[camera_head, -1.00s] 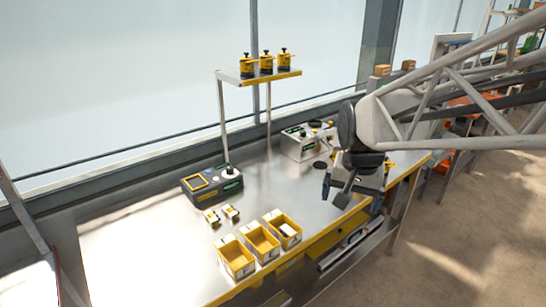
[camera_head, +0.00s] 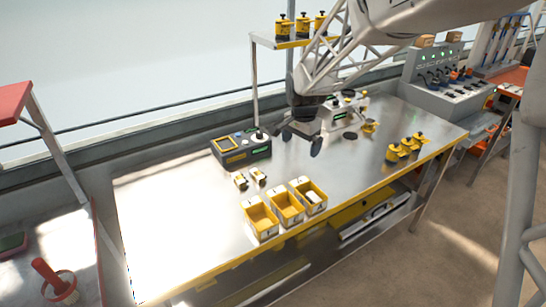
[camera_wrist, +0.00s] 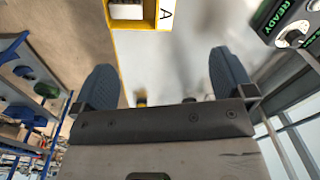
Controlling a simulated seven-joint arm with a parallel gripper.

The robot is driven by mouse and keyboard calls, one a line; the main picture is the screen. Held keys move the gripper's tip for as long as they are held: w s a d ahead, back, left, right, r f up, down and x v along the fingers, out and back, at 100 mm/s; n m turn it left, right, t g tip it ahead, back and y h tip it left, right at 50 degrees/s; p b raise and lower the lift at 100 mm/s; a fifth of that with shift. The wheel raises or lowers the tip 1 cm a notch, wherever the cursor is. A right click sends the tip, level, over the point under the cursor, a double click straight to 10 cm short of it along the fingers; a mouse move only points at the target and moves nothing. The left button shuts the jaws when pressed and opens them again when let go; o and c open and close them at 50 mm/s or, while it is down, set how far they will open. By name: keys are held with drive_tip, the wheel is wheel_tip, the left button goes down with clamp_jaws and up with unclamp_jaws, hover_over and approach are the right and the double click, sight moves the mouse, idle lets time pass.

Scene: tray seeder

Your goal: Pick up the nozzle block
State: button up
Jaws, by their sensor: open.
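Two small pale blocks with yellow and dark parts, (camera_head: 241,181) and (camera_head: 258,175), lie side by side on the metal bench (camera_head: 185,225). Another pale block (camera_head: 311,197) sits in the right yellow bin; a bin with a pale block in it also shows at the top of the wrist view (camera_wrist: 150,24). I cannot tell which one is the nozzle block. My gripper (camera_head: 301,140) is open and empty above the bench, right of the two small blocks and behind the bins. In the wrist view its two blue-grey fingers (camera_wrist: 165,78) stand wide apart with bare metal between them.
Three yellow bins stand at the front edge, the left one (camera_head: 261,221) nearest. A dark control box (camera_head: 240,149) is behind the small blocks. Yellow-black pots (camera_head: 404,148) stand at the right. A raised shelf (camera_head: 285,43) is at the back. The bench's left part is clear.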

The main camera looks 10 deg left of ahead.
drive_tip(key=m, duration=0.2)
hover_over(258, 173)
drive_tip(key=shift+g, duration=0.4)
wheel_tip(258, 173, down, 13)
drive_tip(key=shift+a, duration=0.1)
drive_tip(key=shift+f, duration=1.3)
drive_tip(key=shift+f, duration=2.6)
drive_tip(key=c, duration=1.1)
